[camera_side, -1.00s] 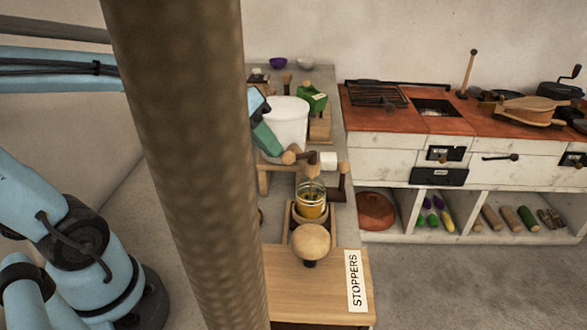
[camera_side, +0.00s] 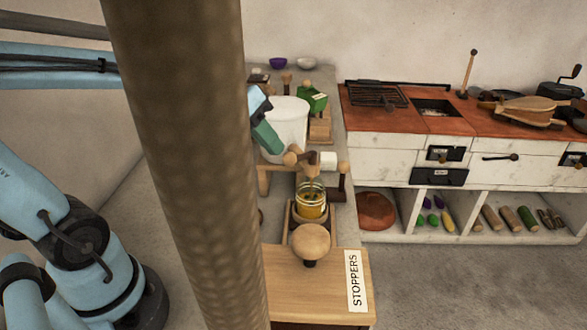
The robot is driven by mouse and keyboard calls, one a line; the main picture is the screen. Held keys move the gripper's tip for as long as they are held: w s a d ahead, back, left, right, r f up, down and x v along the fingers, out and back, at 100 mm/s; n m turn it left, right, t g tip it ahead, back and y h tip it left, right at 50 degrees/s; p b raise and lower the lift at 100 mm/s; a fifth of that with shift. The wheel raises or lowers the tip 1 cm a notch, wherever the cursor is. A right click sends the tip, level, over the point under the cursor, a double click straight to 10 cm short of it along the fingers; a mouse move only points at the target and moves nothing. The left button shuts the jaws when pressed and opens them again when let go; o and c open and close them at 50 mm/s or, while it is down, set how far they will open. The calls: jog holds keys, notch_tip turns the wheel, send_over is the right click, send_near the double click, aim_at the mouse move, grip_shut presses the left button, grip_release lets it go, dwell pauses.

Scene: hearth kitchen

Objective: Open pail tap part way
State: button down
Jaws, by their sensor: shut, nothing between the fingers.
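My gripper (camera_side: 269,140), teal and dark, is against or just in front of the pail's left side, close to the round knob. I cannot tell whether it touches the knob. It holds nothing; the post hides part of my arm.
The thick brown post (camera_side: 190,170) blocks much of the view. A round wooden stopper (camera_side: 311,242) stands in front of the jar, by a board labelled STOPPERS (camera_side: 355,280). A green object (camera_side: 313,98) stands behind the pail.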

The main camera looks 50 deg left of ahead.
jog(key=s+a+f+v, duration=0.1)
jog(key=a+v, duration=0.1)
jog(key=v, duration=1)
jog(key=d+f+t+y, duration=0.1)
jog(key=d+f+y, duration=0.1)
jog(key=f, duration=0.4)
jog(key=w+d+f+m+y, duration=0.1)
jog(key=d+f+y, duration=0.1)
jog(key=d+f, duration=0.3)
jog(key=shift+d+f+t, duration=0.3)
jog(key=shift+f+t, duration=0.1)
jog(key=shift+f, duration=0.25)
jog(key=shift+w, duration=0.1)
